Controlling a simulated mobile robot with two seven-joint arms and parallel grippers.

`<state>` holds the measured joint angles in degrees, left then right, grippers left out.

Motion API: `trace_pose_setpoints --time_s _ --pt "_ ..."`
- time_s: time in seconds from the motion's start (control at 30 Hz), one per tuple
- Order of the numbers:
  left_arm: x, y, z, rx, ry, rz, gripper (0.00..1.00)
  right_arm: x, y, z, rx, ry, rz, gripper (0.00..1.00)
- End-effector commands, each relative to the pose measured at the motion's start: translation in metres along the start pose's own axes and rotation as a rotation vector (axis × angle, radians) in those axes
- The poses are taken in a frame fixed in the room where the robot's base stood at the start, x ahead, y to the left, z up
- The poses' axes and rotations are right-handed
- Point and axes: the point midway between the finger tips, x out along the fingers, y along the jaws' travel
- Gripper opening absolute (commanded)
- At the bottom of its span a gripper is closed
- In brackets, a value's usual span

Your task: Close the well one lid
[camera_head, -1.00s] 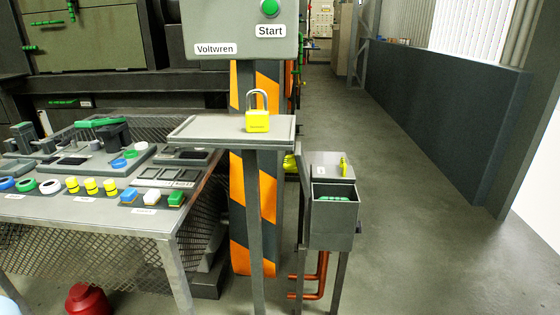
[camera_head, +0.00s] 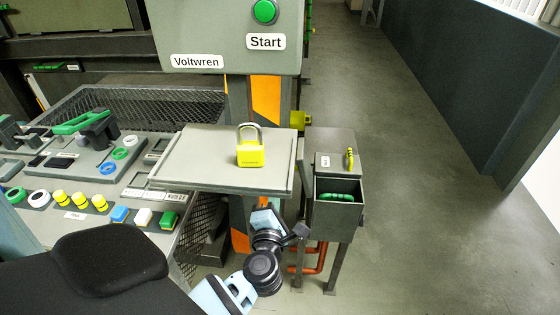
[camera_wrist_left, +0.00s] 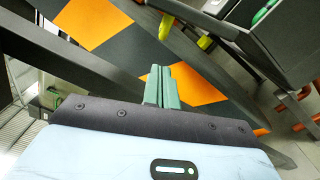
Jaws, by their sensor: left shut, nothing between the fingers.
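The well is a dark grey box (camera_head: 337,217) on legs, right of the post in the head view. Its front compartment is open at the top and a green piece (camera_head: 337,197) shows inside. Behind the opening lies a grey lid (camera_head: 330,145) with a yellow handle (camera_head: 350,158) and a small label too small to read. My left gripper (camera_head: 302,230) is low, left of the box and below the shelf, apart from the box. In the left wrist view its fingers (camera_wrist_left: 162,88) are shut together and empty. The box (camera_wrist_left: 290,45) shows there at upper right. My right gripper is in no view.
A shelf (camera_head: 185,160) with a yellow padlock (camera_head: 250,152) juts out above my left gripper. An orange and black striped post (camera_head: 266,95) stands behind. Red pipes (camera_head: 320,258) run under the box. A parts bench is at left. The floor at right is clear.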

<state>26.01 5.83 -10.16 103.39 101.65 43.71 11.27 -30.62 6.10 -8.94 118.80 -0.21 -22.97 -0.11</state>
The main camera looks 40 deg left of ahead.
Motion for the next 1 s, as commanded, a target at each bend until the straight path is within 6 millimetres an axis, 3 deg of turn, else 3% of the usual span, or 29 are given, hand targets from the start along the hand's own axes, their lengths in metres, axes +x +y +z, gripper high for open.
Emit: trace_pose_setpoints --time_s 0.27,0.7,1.0 --pt "0.008 -0.001 0.000 0.000 0.000 0.000 0.00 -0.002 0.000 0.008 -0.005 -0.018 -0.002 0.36" --pt "0.078 -0.001 -0.001 0.003 0.000 0.002 0.00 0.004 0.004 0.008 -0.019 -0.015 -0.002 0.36" --pt "0.099 -0.001 0.000 0.002 -0.001 -0.001 0.00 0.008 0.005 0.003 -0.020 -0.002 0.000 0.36"
